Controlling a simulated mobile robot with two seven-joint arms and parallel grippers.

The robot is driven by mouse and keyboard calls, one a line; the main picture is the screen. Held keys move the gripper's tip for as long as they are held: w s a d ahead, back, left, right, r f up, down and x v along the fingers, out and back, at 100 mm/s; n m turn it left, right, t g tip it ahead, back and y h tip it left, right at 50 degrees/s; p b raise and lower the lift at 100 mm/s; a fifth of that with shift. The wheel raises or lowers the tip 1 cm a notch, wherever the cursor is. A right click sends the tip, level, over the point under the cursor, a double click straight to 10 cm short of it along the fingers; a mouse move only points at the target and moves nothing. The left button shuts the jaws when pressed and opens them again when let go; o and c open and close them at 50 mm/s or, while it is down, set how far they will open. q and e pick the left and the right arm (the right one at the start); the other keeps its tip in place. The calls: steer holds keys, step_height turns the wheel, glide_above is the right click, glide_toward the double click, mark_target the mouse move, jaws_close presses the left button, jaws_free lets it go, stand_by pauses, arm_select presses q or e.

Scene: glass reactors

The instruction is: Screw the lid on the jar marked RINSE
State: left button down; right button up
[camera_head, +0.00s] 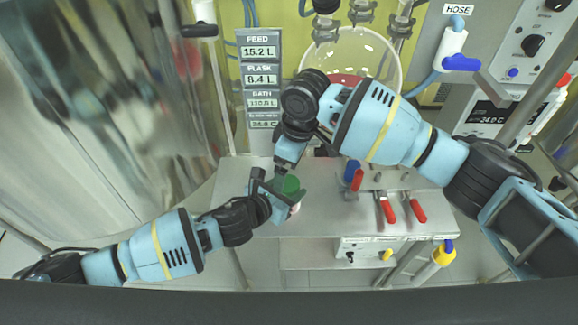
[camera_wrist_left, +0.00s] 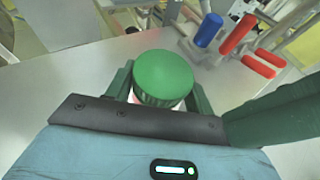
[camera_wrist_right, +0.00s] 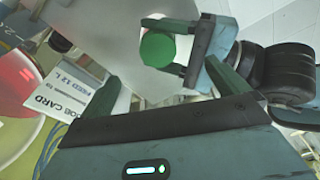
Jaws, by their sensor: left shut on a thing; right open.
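A jar (camera_head: 295,208) with a green lid (camera_head: 287,185) is at the left end of the steel bench. The lid (camera_wrist_left: 163,74) sits on top of the jar, whose body is mostly hidden below it; how tightly it sits cannot be told. No RINSE marking is readable. My left gripper (camera_head: 275,192) is shut around the jar, one finger on each side in the left wrist view. My right gripper (camera_head: 281,172) is above the lid, pointing down. In the right wrist view its fingers are apart and empty, with the green lid (camera_wrist_right: 158,48) beyond them.
The steel bench (camera_head: 325,215) has red-handled valves (camera_head: 385,208) and a blue handle (camera_head: 353,173) right of the jar. A display column (camera_head: 261,80) and a glass vessel (camera_head: 385,50) stand behind. A job card (camera_wrist_right: 83,88) shows at left in the right wrist view.

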arm_select(q)
steer(key=shift+s+f, duration=0.2)
steer(key=shift+f, duration=0.05)
arm_select(e)
step_height(320, 180, up, 10)
steer(key=d, duration=0.1)
steer(key=shift+s+d, duration=0.25)
arm_select(q)
steer(key=c, duration=0.9)
jaws_free()
steer(key=o, duration=0.4)
steer(key=shift+w+r, duration=0.1)
steer(key=shift+r, duration=0.1)
steer(key=shift+v, duration=3.85)
arm_select(e)
steer(key=shift+f, duration=0.2)
